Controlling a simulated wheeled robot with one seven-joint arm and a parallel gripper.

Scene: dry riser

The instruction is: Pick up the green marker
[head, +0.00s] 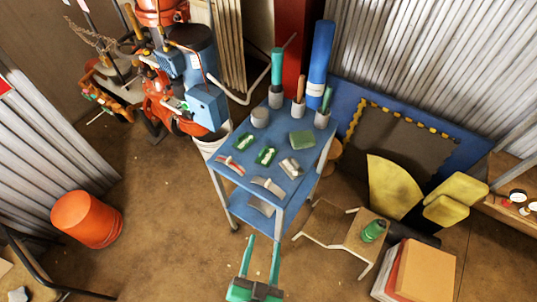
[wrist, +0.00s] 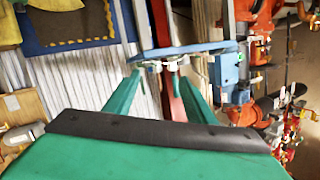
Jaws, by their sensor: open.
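A blue cart (head: 222,166) stands in the middle of the head view. On its back right corner, a thin green upright item (head: 326,98) stands in a grey cup (head: 322,120); it may be the green marker, but it is too small to be sure. A taller teal item (head: 277,68) stands in another cup (head: 275,98). My gripper (head: 264,241) is open and empty in front of the cart, near the bottom of the head view. In the wrist view my gripper (wrist: 160,75) shows spread green fingers, with the cart's blue edge (wrist: 205,47) beyond. No marker is clear there.
The cart also holds a blue roll (head: 320,52), a green block (head: 302,139), and several small packets. A stool (head: 356,240) with a green object (head: 373,231) and boxes (head: 420,272) stand right. An orange bucket (head: 86,219) lies left. Floor between is clear.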

